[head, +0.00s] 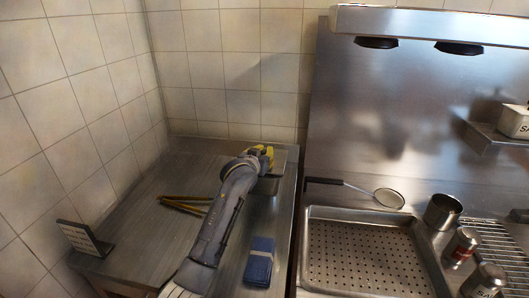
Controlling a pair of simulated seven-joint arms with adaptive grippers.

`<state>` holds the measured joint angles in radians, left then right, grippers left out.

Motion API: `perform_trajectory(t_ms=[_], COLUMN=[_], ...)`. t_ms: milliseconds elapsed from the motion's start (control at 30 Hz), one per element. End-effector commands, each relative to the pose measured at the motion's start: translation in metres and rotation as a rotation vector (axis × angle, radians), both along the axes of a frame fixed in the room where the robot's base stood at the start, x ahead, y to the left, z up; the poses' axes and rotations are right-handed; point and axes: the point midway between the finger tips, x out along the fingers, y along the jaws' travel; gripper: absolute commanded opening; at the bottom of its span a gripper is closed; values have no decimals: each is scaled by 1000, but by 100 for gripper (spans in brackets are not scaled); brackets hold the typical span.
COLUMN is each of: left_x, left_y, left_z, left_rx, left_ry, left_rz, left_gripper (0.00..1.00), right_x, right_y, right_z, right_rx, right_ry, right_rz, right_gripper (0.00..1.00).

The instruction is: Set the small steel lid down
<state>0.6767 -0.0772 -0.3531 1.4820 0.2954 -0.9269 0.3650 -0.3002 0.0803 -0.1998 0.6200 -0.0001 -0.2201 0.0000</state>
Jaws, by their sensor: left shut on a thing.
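My left gripper (264,156) is at the back right of the left steel counter, with yellow parts showing at its end. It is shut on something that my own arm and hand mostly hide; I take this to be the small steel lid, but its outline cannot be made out. A small steel container (268,187) stands on the counter just below the gripper in the picture, partly covered by my arm. Whether the held thing touches it cannot be told. My right gripper is not in view.
Brown tongs (184,205) and a folded blue cloth (259,262) flank my arm on the counter (150,215). A black-and-white sign (84,238) stands at left. Right are a perforated tray (365,262), a strainer (388,198), a steel pot (442,212) and shakers (463,245).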

Motion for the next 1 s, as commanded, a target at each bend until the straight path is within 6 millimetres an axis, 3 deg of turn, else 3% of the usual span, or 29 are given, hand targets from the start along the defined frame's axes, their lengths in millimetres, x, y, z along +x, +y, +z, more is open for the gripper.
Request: perform_trajectory(t_ms=[300,333,533,833,1000], left_x=[0,0,0,0,0], left_y=[0,0,0,0,0], left_z=[-5,-6,-6,-5,7], left_rx=[1,1,1,1,1], left_ry=[0,1,0,0,-1], left_rz=[0,1,1,0,0], left_gripper=[0,12,35,36,36], right_x=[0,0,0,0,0], right_y=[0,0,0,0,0], right_z=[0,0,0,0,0], right_rx=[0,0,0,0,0], right_ry=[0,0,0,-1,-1], right_rz=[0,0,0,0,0], right_gripper=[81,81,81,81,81])
